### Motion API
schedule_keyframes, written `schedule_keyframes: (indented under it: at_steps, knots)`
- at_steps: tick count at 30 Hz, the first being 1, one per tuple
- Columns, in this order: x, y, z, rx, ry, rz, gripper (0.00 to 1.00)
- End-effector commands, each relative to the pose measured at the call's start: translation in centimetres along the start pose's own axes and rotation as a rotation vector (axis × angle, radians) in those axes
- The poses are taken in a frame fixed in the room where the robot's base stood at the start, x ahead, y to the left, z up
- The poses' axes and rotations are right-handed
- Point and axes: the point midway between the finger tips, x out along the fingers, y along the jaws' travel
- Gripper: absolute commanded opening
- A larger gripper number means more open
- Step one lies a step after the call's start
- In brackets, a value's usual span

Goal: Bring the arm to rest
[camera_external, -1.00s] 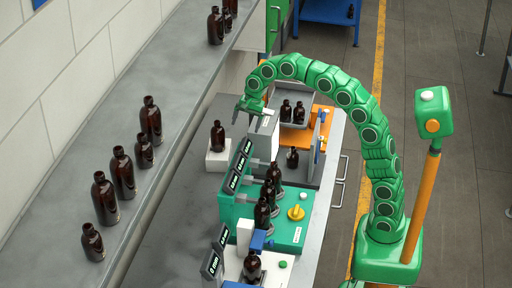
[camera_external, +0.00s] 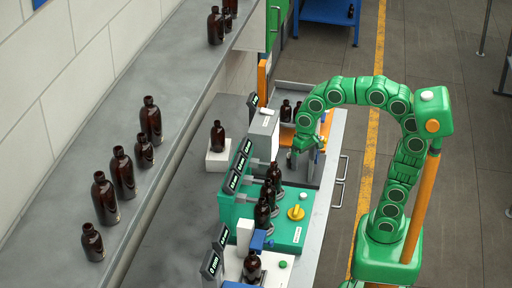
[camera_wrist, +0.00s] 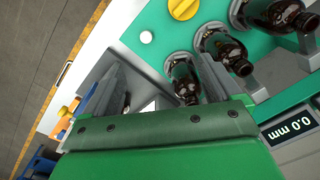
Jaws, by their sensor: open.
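My green arm arches from its base at the right to the bench in the external view. My gripper (camera_external: 294,160) hangs at the bench's right side, beyond the green machine (camera_external: 292,238). In the wrist view its two grey fingers are spread, with my gripper (camera_wrist: 165,82) open and nothing held between them.
Amber bottles (camera_external: 268,192) stand in the green machine and another bottle (camera_external: 217,136) on a white block. A white machine (camera_external: 263,135) stands left of my gripper. Several bottles (camera_external: 122,172) line the left ledge (camera_external: 75,150).

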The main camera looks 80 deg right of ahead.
Motion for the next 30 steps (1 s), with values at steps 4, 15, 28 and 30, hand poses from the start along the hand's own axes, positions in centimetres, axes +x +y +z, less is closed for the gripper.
schedule_keyframes:
  at_steps: [4,15,28,30]
  knots:
    - [1.5,2.0,4.3,-0.135,-0.028,0.028,0.91]
    - [5.8,7.5,14.0,-0.464,-0.108,0.085,0.91]
    - [7.5,9.7,17.1,-0.58,-0.143,0.1,0.91]
    - [7.5,9.7,17.1,-0.58,-0.143,0.1,0.91]
